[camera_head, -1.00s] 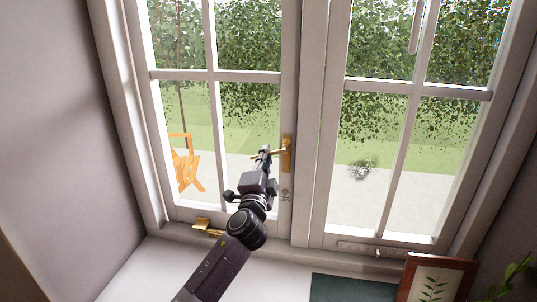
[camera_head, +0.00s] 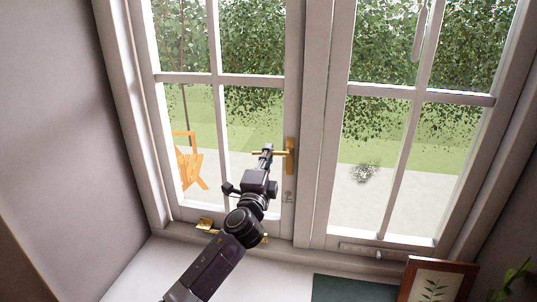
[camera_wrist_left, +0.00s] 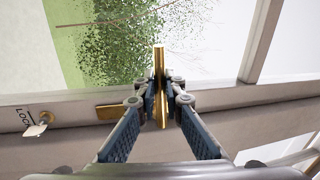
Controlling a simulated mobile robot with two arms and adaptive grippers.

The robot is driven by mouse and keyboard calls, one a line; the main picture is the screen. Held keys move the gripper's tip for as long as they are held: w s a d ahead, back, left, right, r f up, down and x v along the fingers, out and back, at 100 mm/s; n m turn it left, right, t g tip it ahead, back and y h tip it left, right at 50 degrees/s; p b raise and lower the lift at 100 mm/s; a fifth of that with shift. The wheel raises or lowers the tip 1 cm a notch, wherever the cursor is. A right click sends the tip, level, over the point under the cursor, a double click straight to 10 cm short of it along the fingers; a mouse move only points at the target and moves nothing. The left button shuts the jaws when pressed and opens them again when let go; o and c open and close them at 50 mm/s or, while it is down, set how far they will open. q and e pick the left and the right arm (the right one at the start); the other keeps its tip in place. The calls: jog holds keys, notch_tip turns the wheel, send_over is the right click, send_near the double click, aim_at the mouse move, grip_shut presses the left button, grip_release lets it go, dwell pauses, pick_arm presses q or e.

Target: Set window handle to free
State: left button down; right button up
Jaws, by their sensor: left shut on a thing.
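The brass window handle (camera_head: 257,153) sticks out to the left, about level, from its upright brass plate (camera_head: 290,158) on the left window's right-hand frame. My left gripper (camera_head: 267,150) is at the handle, its arm reaching up from below. In the left wrist view the gripper's blue-padded fingers (camera_wrist_left: 160,108) are closed around the handle's brass bar (camera_wrist_left: 158,60), which stands out above and between them. The brass plate (camera_wrist_left: 110,110) lies on the frame behind. A "LOCK" label (camera_wrist_left: 27,115) with a small keyhole part is at the left. My right gripper is out of view.
A brass fitting (camera_head: 205,224) sits on the lower window frame, left of my arm. A framed leaf picture (camera_head: 436,280), a dark green item (camera_head: 352,288) and a plant (camera_head: 516,278) are at the lower right. The white sill (camera_head: 135,262) is clear at the left.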

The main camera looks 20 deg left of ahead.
pick_arm(q)
jog(key=c, duration=2.3)
grip_release()
jog(key=shift+a, duration=0.2)
jog(key=shift+s, duration=0.1)
jog(key=v, duration=1.2)
jog(key=shift+f, duration=0.15)
